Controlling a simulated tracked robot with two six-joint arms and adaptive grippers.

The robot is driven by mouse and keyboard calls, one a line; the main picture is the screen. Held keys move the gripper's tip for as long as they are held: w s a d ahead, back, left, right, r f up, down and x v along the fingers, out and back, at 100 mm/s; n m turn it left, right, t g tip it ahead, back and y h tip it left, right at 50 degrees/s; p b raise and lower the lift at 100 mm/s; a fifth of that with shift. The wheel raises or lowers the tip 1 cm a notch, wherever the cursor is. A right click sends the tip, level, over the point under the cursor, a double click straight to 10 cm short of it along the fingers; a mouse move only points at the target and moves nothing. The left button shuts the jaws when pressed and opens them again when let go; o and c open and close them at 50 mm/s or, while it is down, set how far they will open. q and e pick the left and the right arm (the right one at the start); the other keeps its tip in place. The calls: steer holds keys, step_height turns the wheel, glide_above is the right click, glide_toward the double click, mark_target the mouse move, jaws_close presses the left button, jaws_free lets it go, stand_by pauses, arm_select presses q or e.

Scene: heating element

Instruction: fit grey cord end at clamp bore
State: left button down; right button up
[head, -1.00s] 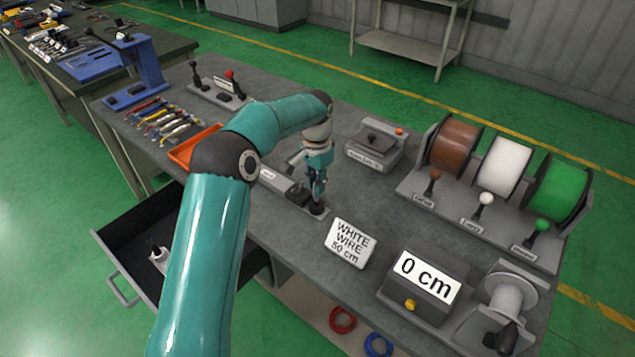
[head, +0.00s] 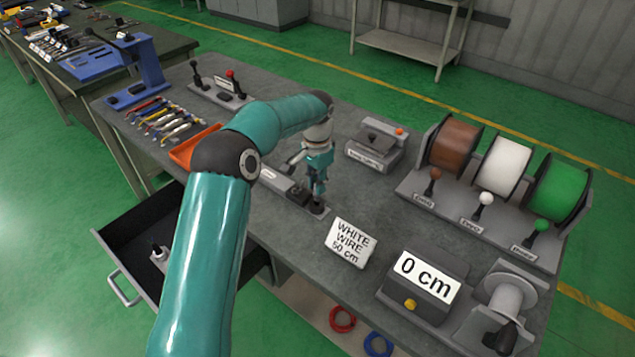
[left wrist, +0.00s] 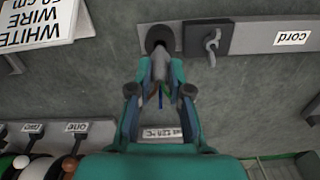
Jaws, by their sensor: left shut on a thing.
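My left gripper (head: 318,195) points down over the near end of a grey strip fixture labelled "cord" (left wrist: 258,37). In the left wrist view its fingers (left wrist: 160,88) are shut on a slim grey piece (left wrist: 160,67), which looks like the grey cord end. The far tip of this piece meets a dark round part (left wrist: 159,38) at the strip's end; I cannot tell whether it sits inside or only touches. A dark block with a metal hook (left wrist: 211,46) stands beside it on the strip. No clamp bore can be made out. My right gripper does not show.
A "WHITE WIRE 50 cm" sign (head: 350,243) stands close to the right of the gripper. A "0 cm" display box (head: 428,278), wire spools (head: 503,165) and a grey device (head: 376,145) stand farther right. An orange tray (head: 190,150) and open drawer (head: 127,240) lie left.

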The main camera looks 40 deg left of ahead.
arm_select(q)
steer(key=shift+f+b, duration=1)
steer(key=shift+f, duration=0.75)
steer(key=c, duration=1)
jaws_free()
steer(key=shift+r, duration=0.1)
step_height(320, 180, up, 12)
steer(key=shift+f, duration=0.1)
